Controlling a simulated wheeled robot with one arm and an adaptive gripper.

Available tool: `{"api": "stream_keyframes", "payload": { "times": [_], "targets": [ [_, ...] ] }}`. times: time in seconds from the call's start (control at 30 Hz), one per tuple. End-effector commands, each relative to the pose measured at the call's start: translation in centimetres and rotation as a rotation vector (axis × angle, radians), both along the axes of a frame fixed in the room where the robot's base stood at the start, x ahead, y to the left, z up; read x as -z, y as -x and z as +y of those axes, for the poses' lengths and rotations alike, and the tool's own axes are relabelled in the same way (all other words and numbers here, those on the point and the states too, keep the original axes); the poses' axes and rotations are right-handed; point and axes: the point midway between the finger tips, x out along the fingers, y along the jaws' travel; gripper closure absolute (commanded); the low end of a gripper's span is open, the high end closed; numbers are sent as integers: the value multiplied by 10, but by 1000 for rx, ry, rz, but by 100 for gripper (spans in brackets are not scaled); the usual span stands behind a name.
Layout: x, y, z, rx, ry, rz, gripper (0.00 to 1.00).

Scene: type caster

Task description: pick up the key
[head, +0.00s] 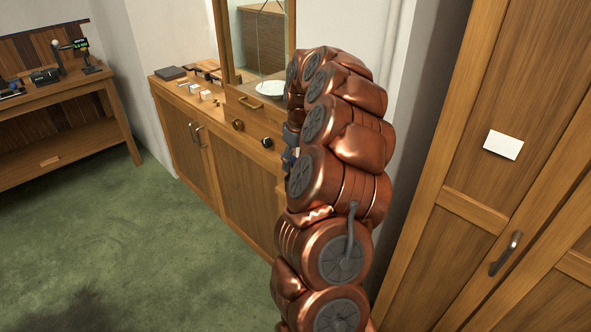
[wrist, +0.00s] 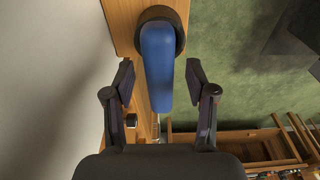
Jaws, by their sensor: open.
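I cannot make out a key in either view. My gripper (wrist: 159,78) is open in the wrist view, with one dark finger on each side. Between the fingers, farther from the camera, is a blue rounded handle-like object (wrist: 158,65) with a dark round part at its far end. A gap shows on both sides of it, so the fingers look clear of it. In the head view my copper-coloured arm hides most of the gripper and the counter's right end.
A wooden cabinet (head: 240,190) carries small items, a pale dish (head: 270,88) and a framed wooden case. A workbench (head: 60,85) stands at the far left. A tall wooden cupboard (head: 470,150) is close on the right. The green floor (head: 130,240) is open at left.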

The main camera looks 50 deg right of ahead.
Motion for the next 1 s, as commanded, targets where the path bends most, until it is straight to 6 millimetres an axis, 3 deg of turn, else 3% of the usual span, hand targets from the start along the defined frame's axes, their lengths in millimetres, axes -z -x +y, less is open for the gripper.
{"api": "stream_keyframes", "payload": {
  "times": [0.67,1.0],
  "targets": [
    [3,0,0,0,0,0,45],
    [3,0,0,0,0,0,80]
  ]
}}
